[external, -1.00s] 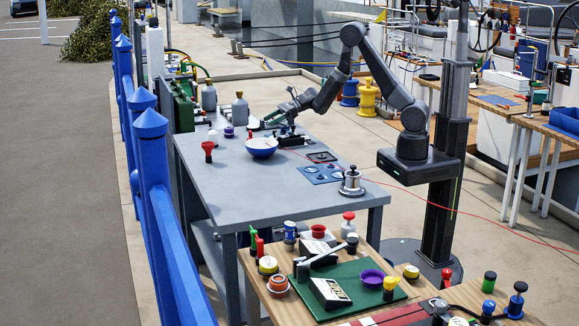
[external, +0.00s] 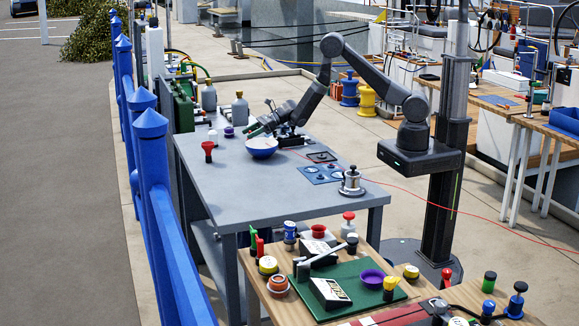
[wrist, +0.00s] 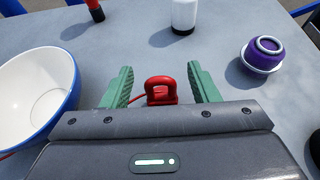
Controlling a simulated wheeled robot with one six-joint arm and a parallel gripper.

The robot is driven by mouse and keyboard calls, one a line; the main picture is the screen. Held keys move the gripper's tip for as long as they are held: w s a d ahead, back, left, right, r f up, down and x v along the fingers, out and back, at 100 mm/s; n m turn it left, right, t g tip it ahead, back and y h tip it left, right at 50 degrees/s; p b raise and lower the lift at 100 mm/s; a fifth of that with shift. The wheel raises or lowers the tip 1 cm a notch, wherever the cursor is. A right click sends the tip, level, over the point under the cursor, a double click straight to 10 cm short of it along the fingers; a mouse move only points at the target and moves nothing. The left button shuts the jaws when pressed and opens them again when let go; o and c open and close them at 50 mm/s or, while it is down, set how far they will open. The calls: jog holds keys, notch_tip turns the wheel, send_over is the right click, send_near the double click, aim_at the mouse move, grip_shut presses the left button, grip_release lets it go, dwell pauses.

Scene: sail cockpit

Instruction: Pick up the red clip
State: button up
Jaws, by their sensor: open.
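The red clip (wrist: 161,91) stands on the grey table between the two green fingers of my gripper (wrist: 160,88) in the wrist view. The gripper is open, with a gap on each side of the clip. The clip's lower part is hidden behind the gripper body. In the external view my gripper (external: 255,129) is low over the table, just behind the blue and white bowl, and I cannot make out the clip there.
A white bowl with a blue outside (wrist: 38,95) is close to the left of my gripper. A purple cup-like item (wrist: 264,54), a white bottle (wrist: 184,15) and a red and black item (wrist: 94,10) stand farther off. A blue panel (external: 321,174) lies on the grey table (external: 240,190).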

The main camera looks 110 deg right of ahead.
jog(key=shift+w, duration=0.1)
jog(key=c, duration=1)
jog(key=shift+c, duration=0.2)
